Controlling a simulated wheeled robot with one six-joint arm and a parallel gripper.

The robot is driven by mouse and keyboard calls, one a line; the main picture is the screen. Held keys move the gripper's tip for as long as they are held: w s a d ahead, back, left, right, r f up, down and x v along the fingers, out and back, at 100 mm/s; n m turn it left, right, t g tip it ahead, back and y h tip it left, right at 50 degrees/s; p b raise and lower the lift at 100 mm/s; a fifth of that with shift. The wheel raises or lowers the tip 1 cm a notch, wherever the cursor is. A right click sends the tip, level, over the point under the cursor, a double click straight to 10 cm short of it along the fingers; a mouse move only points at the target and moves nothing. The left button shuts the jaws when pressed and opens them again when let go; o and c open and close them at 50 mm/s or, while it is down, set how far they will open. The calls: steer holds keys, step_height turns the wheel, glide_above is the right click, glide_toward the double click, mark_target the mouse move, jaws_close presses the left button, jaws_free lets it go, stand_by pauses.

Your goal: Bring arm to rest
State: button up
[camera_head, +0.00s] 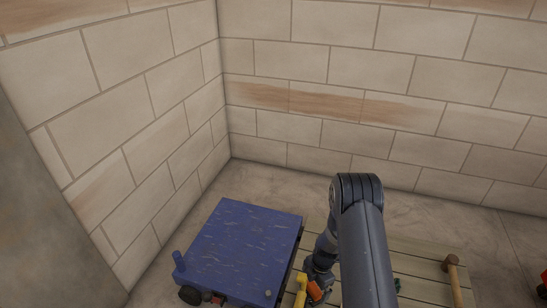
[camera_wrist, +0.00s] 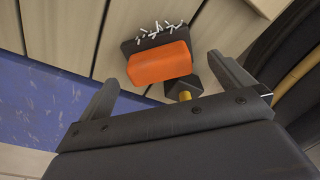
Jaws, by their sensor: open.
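My arm reaches down in the head view, folded at a dark grey elbow. My gripper (camera_wrist: 163,69) shows in the wrist view with its two dark fingers spread wide apart. No object is clamped between them. An orange block (camera_wrist: 160,63) with a dark piece beside it holding several white bits (camera_wrist: 158,32) lies beyond the fingers on pale boards. A dark angular piece with a yellow stem (camera_wrist: 184,89) is near the right finger. In the head view the gripper end is low, over the slatted wooden surface, and its fingers are not clear.
A blue wheeled cart (camera_head: 240,246) stands left of the wooden slatted surface (camera_head: 418,262). A wooden-handled hammer (camera_head: 454,280) lies at the right of the slats. A yellow item (camera_head: 301,287) is beside the arm. Block walls (camera_head: 330,130) close the corner behind; bare floor lies between.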

mark_target(315, 286)
stand_by(0.4)
